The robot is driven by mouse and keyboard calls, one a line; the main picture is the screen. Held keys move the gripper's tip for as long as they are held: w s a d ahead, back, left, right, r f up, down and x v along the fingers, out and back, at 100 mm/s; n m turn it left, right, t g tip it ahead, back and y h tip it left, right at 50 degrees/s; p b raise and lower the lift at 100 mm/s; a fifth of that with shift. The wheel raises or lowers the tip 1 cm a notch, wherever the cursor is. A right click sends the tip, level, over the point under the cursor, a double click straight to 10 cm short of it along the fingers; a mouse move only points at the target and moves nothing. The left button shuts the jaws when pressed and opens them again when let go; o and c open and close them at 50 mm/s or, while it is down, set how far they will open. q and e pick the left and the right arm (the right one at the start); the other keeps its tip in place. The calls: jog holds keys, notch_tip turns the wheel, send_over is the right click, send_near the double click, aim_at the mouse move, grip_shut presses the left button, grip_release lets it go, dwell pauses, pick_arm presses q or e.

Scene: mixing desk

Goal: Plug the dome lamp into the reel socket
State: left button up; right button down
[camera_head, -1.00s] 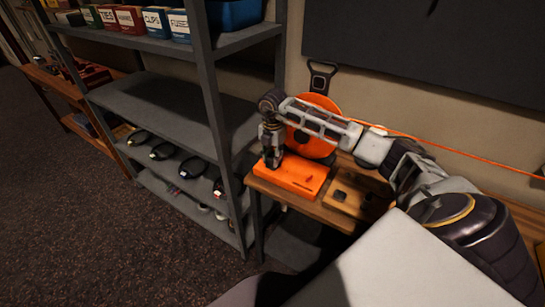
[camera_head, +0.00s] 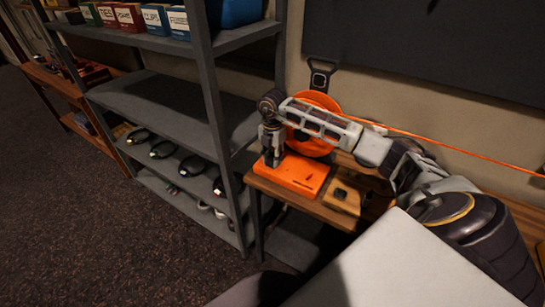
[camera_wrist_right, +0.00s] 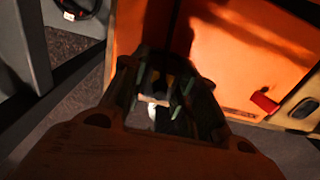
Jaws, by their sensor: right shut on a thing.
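The orange cable reel (camera_head: 312,147) stands against the wall behind my right arm. A flat orange box (camera_head: 303,178) lies in front of it on a wooden bench. My right gripper (camera_head: 273,163) points down at the box's left end. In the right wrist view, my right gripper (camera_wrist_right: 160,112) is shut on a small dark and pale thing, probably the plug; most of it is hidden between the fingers. The orange box (camera_wrist_right: 235,55) is close beyond the fingertips. I cannot make out a socket opening or the dome lamp. My left gripper is out of view.
A grey metal shelf (camera_head: 160,108) stands close left of the gripper, with headlamp-like items on its lower level. A wooden block (camera_head: 345,192) with cutouts lies right of the box. An orange cord (camera_head: 450,147) runs right from the reel along the wall.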

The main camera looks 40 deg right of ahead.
jog(key=shift+f, duration=0.1)
jog(key=c, duration=1)
grip_release()
notch_tip(320, 180, up, 12)
jog(key=shift+a+f, duration=0.1)
dwell(0.5)
